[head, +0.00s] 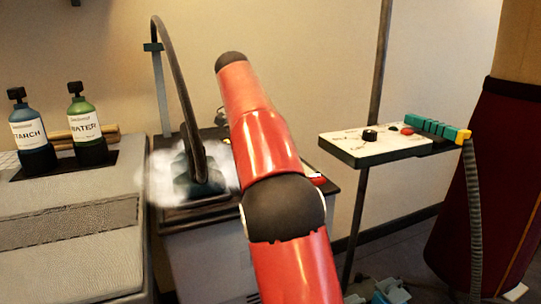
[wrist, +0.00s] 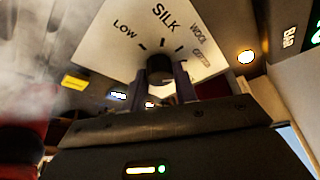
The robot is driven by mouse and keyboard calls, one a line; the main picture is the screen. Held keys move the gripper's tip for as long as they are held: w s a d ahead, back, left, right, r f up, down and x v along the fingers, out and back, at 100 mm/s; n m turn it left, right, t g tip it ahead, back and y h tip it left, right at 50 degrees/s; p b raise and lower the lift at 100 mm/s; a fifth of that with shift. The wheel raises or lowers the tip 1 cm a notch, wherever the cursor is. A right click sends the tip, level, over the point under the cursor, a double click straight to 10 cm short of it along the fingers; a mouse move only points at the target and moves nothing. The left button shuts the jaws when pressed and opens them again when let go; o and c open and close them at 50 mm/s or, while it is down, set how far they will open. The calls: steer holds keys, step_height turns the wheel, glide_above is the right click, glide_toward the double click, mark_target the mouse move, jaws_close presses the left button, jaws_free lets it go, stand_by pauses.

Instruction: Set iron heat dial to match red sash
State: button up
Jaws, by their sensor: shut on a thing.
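In the wrist view, a cream dial plate (wrist: 130,42) carries the words LOW, SILK and WOOL, plus a blurred one at right. A dark round heat dial (wrist: 160,68) sits in its middle. My gripper (wrist: 162,84) is shut on this dial, a finger on each side. Which mark the dial points to is unclear. In the head view, the iron (head: 205,185) stands in white steam on a dark-topped stand, and my arm hides my gripper. Dark red cloth (head: 475,190) hangs on a form at the right; I cannot tell if this is the sash.
A white control panel (head: 350,150) with a black knob and colored blocks stands on a pole at right. Lit lamps (wrist: 245,57) and a yellow label (wrist: 75,82) surround the dial plate.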

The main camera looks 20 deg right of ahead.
steer(key=o, duration=1)
steer(key=shift+c, duration=0.2)
